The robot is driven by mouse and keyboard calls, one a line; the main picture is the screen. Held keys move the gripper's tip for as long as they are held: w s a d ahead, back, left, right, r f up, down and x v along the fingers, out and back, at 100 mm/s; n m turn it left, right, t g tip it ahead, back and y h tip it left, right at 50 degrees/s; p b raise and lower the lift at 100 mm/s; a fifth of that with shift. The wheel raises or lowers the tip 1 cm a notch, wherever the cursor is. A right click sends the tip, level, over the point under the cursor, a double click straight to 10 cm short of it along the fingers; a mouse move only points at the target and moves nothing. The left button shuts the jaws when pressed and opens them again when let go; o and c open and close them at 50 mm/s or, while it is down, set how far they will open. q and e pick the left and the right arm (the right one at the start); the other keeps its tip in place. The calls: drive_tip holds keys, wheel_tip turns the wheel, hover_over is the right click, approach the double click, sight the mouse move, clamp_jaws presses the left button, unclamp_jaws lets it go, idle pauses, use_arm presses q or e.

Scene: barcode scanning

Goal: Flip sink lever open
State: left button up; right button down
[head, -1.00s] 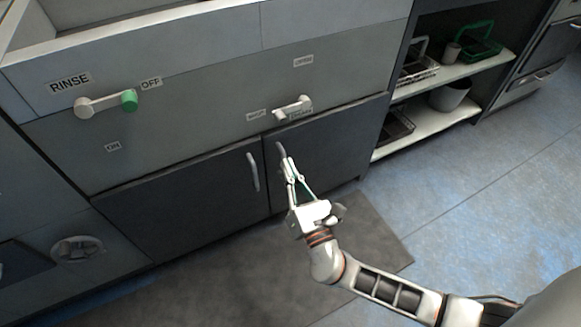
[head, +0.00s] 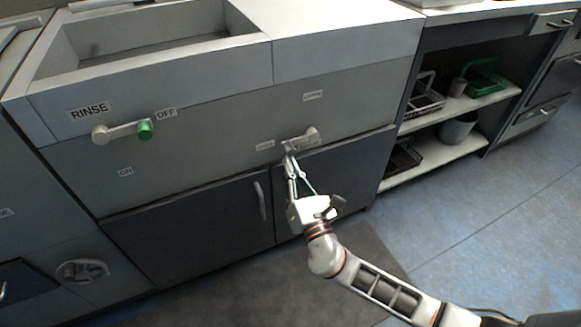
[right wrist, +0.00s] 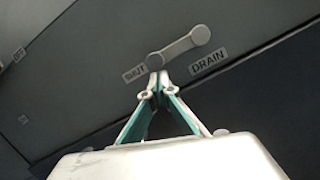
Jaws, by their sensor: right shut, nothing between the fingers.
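A grey lever (head: 302,138) is mounted on the sink's front panel. It shows large in the right wrist view (right wrist: 182,46), with a round knob at each end, a DRAIN label (right wrist: 208,62) under its right end and a SHUT label (right wrist: 134,73) by its left end. My right gripper (head: 289,152) is shut and empty, pointing up at the lever. In the right wrist view its fingertips (right wrist: 158,76) are just below the lever's left knob; I cannot tell whether they touch. My left gripper is out of view.
A second lever with a green knob (head: 145,129) sits to the left, between RINSE and OFF labels. Dark cabinet doors with a vertical handle (head: 260,201) are below the panel. An open shelf (head: 440,158) stands at right. The floor at right is clear.

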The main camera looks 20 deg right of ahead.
sight(288, 155)
drive_tip(key=shift+r, duration=0.1)
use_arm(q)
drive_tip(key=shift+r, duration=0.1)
use_arm(e)
drive_tip(key=shift+a+r+m, duration=0.1)
drive_tip(key=shift+r+m, duration=0.1)
drive_tip(key=shift+m, duration=0.3)
